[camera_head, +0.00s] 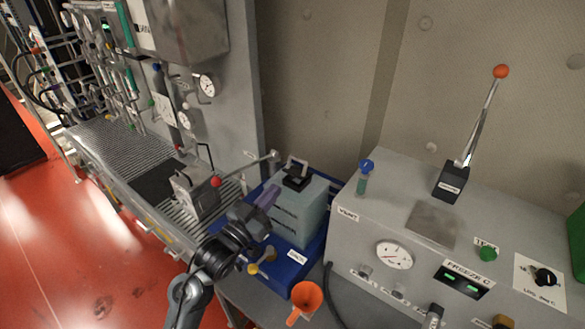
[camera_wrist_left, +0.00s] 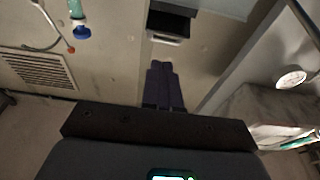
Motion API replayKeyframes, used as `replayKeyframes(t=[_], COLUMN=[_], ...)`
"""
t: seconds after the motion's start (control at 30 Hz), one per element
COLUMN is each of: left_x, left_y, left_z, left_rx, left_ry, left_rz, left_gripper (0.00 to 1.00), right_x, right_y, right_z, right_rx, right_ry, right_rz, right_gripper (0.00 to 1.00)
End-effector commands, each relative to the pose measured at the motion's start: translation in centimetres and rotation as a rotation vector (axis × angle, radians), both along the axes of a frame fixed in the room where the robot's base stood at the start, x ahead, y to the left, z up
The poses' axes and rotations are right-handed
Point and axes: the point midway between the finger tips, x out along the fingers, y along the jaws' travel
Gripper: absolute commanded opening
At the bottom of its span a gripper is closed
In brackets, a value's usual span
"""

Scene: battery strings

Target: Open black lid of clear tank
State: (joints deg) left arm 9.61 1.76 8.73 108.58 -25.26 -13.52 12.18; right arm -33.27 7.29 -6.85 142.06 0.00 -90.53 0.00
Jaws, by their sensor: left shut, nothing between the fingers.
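The clear tank (camera_head: 303,222) is a boxy, pale blue-green container standing on a blue tray (camera_head: 283,268). Its small black lid (camera_head: 297,181) sits on top, with a squarish handle or frame rising from it. The black lid also shows in the left wrist view (camera_wrist_left: 171,22), with a pale bar along its lower edge. My left gripper (camera_head: 268,198) is at the left side of the tank, near its upper edge. Its purple fingers (camera_wrist_left: 164,68) are together and empty, pointing toward the lid but apart from it. My right gripper is not in view.
A grey console (camera_head: 385,220) with a gauge, displays and a red-tipped lever (camera_head: 483,115) stands to the right. A blue-capped vial (camera_head: 363,178) stands on it. An orange funnel (camera_head: 306,298) is in front. A red-knobbed lever (camera_head: 245,169) extends near the tank's left.

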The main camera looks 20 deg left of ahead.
Motion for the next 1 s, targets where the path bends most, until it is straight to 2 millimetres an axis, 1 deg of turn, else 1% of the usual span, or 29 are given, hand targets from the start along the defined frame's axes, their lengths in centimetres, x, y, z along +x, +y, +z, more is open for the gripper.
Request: replayKeyframes(t=[0.03, 0.2, 0.4, 0.5, 0.7, 1.0], left_x=[1.0, 4.0, 6.7, 7.6, 8.5, 8.6], left_y=[-0.4, -1.2, -2.0, -2.3, -2.5, -2.5], left_z=[0.6, 1.2, 1.8, 1.9, 2.0, 1.9], left_rx=[-0.003, -0.003, -0.002, -0.002, -0.001, -0.001], left_ry=[-0.001, 0.000, 0.000, 0.001, -0.001, -0.001], left_rz=[-0.002, -0.001, 0.000, 0.000, 0.000, 0.000], left_gripper=[0.00, 0.00, 0.00, 0.00, 0.00, 0.00], right_x=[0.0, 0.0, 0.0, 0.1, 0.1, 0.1], right_y=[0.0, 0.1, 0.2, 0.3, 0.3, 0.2], right_z=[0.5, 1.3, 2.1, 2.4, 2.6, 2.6], right_rx=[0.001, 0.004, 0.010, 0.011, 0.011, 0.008], right_ry=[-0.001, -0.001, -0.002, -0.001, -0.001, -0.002], right_rz=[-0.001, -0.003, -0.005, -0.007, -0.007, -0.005], right_gripper=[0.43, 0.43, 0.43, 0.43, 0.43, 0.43])
